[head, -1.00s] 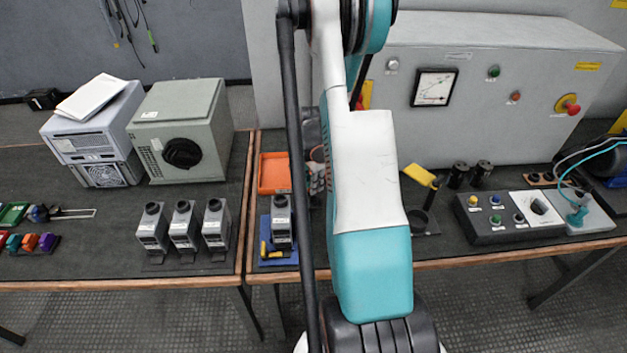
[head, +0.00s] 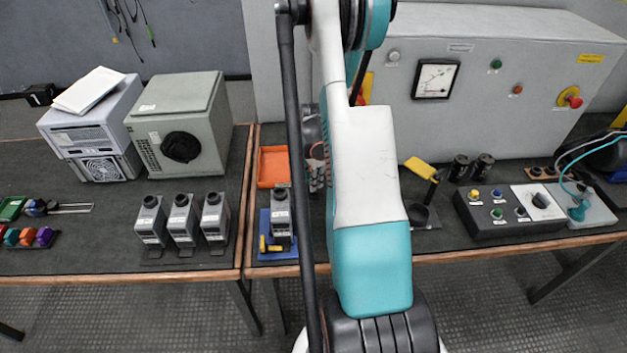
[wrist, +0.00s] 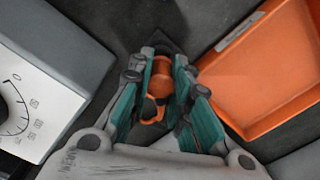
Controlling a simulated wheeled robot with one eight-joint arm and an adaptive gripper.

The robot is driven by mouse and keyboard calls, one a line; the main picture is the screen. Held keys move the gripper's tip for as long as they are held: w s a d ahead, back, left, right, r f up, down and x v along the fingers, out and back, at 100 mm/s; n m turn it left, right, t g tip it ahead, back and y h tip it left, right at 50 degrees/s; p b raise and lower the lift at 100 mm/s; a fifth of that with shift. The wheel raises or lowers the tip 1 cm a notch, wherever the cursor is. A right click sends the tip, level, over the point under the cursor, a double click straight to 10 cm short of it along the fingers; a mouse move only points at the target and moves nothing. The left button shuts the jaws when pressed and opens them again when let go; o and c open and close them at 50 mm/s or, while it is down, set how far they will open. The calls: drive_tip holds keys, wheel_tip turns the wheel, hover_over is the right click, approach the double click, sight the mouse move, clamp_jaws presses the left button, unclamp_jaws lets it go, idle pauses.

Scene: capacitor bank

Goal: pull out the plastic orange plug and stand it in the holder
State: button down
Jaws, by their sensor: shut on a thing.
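In the wrist view, my gripper (wrist: 165,75) has its two teal-padded fingers closed around the orange plug (wrist: 159,78). The plug's round body shows between the fingers, with a dark piece just beyond it. I cannot tell whether the plug is still seated or free. In the head view, my arm hides the plug, and only dark parts of my gripper (head: 314,150) show at its left edge. A black ring-shaped cup (head: 418,213) on a small plate, right of my arm, may be the holder; I cannot be sure.
An orange tray (head: 273,168) lies left of my gripper, and appears in the wrist view (wrist: 262,75) at right. A grey breaker on a blue base (head: 280,215), a yellow-handled item (head: 420,167) and a button box (head: 510,212) stand nearby.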

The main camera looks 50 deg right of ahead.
drive_tip(key=shift+f+b, duration=1.1)
drive_tip(key=shift+f, duration=0.2)
drive_tip(key=c, duration=1.4)
unclamp_jaws()
wheel_tip(320, 180, up, 12)
drive_tip(key=shift+r, duration=0.1)
